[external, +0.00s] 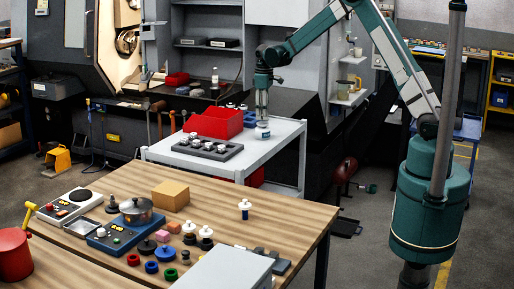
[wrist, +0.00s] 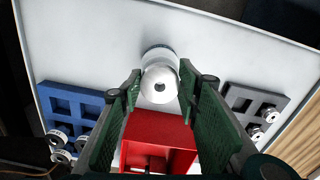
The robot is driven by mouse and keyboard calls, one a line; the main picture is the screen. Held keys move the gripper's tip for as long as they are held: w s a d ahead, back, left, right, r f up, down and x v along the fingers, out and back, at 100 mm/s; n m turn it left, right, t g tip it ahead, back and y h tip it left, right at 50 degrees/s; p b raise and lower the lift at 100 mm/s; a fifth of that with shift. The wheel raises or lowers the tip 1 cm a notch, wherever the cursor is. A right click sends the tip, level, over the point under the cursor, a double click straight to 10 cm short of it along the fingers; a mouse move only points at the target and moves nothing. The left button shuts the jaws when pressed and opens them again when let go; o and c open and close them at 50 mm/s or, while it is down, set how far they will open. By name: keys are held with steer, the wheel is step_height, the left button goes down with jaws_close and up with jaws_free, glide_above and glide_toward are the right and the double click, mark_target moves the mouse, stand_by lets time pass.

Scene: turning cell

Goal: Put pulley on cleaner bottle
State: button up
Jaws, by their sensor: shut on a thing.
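The pulley is a pale, round piece with a dark centre hole (wrist: 160,86) in the wrist view. My gripper (wrist: 161,92) is shut on it, with one green finger on each side. The cleaner bottle, a white rounded body (wrist: 157,53), shows just beyond the pulley, partly covered by it. In the external view my gripper (external: 262,112) points straight down over the bottle (external: 262,133), which stands upright on the light grey cart top. The pulley is too small to make out there. I cannot tell whether pulley and bottle touch.
A red bin (external: 216,122) stands left of the bottle on the cart. A grey tray (external: 231,154) holds several metal pieces. A blue tray (wrist: 90,98) shows at left in the wrist view. The wooden table (external: 310,212) in front carries a pot, a box and several small parts.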

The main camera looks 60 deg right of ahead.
steer(key=shift+f, duration=1.05)
steer(key=shift+f, duration=0.2)
steer(key=o, duration=1)
steer(key=shift+c, duration=0.2)
steer(key=shift+r, duration=0.25)
step_height(320, 180, up, 12)
steer(key=shift+a, duration=0.1)
